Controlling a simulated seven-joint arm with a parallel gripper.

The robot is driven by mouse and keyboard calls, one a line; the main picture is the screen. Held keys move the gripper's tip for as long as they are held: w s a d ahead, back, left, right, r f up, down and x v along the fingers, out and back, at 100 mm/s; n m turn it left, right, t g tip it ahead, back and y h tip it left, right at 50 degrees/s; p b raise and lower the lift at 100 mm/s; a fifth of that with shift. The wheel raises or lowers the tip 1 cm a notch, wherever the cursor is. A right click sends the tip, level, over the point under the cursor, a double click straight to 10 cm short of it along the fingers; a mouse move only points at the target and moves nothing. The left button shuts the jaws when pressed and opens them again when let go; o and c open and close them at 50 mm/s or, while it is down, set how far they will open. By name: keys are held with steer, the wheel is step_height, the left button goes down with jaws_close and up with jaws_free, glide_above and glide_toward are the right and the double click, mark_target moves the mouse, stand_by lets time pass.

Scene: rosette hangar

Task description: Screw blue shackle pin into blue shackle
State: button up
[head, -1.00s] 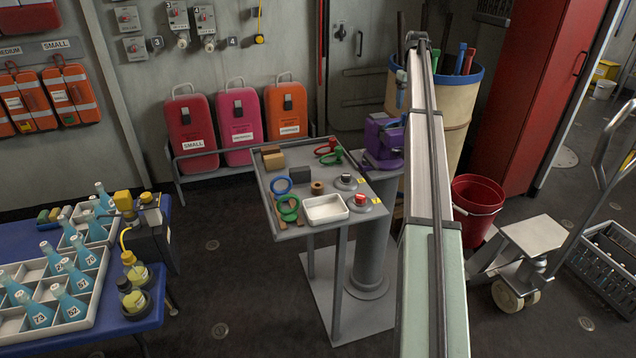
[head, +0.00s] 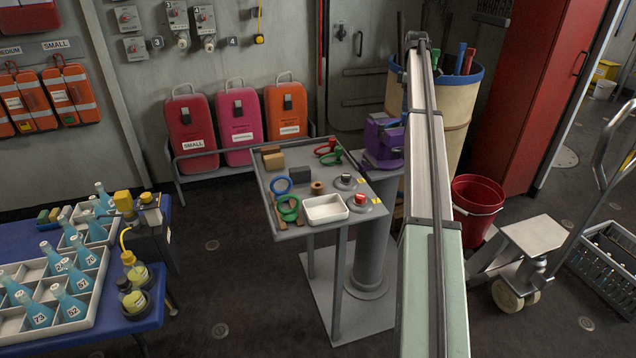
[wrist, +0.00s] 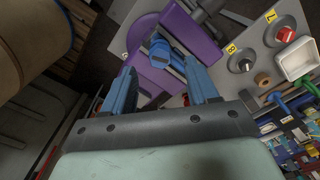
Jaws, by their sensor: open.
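A blue piece (wrist: 160,48), which looks like the blue shackle, sits at the purple vise (wrist: 172,20) in the wrist view. Its outline is partly unclear, and I cannot make out a separate pin. The vise (head: 382,140) stands right of the grey table in the head view. My gripper (wrist: 160,66) is open, with its blue fingers apart on either side of the blue piece in the picture. I see no contact. In the head view my gripper is hidden behind my arm.
A tan barrel (head: 455,110) stands close behind the vise. A red bucket (head: 477,205) is on the floor to the right.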

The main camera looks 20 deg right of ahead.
mark_target(405, 121)
steer(key=shift+f, duration=0.15)
steer(key=shift+f, duration=0.85)
steer(key=shift+f, duration=0.2)
steer(key=shift+f, duration=0.8)
jaws_close()
stand_by(0.4)
